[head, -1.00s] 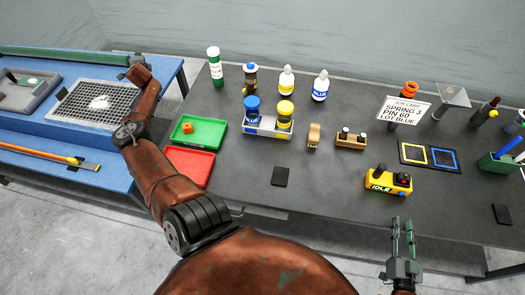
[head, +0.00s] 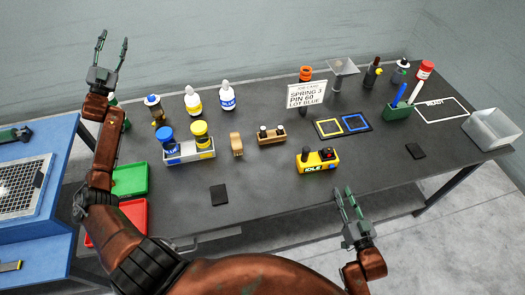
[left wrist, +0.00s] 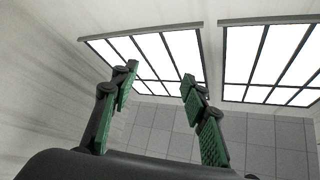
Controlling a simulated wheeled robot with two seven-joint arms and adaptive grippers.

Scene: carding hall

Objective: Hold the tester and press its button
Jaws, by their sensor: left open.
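The tester (head: 317,163) is a yellow box on the dark table, right of its middle. Its display reads IDLE, and a red button (head: 326,153) and a black knob stand on its top. My left gripper (head: 112,45) is raised high at the table's far left corner, open and empty, far from the tester. My right gripper (head: 344,190) is near the table's front edge, just in front and right of the tester. Its fingers are apart and hold nothing.
A job card (head: 307,95) reads SPRING 3, PIN 60, LOT BLUE. Bare table surrounds the tester.

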